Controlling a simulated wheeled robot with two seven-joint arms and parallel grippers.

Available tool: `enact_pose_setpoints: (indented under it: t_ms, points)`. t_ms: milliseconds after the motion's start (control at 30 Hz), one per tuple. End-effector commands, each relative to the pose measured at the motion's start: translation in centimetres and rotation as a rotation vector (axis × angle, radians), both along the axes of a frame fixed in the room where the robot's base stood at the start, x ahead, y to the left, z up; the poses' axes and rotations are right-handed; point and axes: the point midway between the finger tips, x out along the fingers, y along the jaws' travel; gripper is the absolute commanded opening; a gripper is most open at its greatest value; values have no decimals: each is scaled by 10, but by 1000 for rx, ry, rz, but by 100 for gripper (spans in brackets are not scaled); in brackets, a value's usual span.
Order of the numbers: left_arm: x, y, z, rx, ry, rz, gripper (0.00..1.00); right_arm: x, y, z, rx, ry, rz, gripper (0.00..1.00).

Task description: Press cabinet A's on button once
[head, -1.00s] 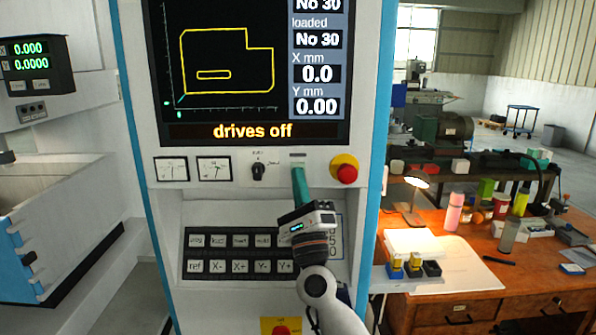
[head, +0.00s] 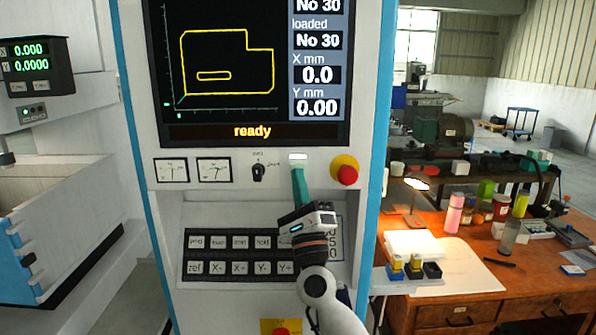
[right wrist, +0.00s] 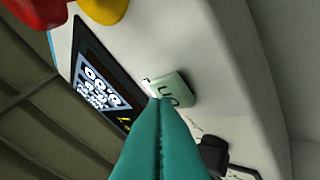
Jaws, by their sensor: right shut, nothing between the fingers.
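Cabinet A's pale on button (head: 298,157) sits on the white panel below the screen, left of the red emergency knob, and looks lit. In the right wrist view the button (right wrist: 174,90) shows as a pale green block with dark lettering. My right gripper (head: 298,170) is shut and empty, its teal fingers pointing up at the button's lower edge. In the right wrist view the fingertips overlap the button's edge; I cannot tell if they touch it. The screen (head: 232,70) reads "ready" in yellow. My left gripper is not in view.
The red knob on its yellow base (head: 346,172) is close to the right of the fingers. A black rotary switch (head: 258,173) is to the left. Below is a black keypad (head: 225,255). A wooden desk (head: 520,270) with several items stands at the right.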

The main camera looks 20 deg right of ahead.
Motion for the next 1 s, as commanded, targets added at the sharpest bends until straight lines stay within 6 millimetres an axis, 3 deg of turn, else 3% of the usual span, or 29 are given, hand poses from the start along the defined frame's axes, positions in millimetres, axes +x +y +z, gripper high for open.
enact_pose_setpoints:
  t_ms: [567,1000]
  points:
    - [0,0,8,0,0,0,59,-13,4,0,0,0,0,0]
    - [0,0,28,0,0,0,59,-52,15,1,2,2,1,0]
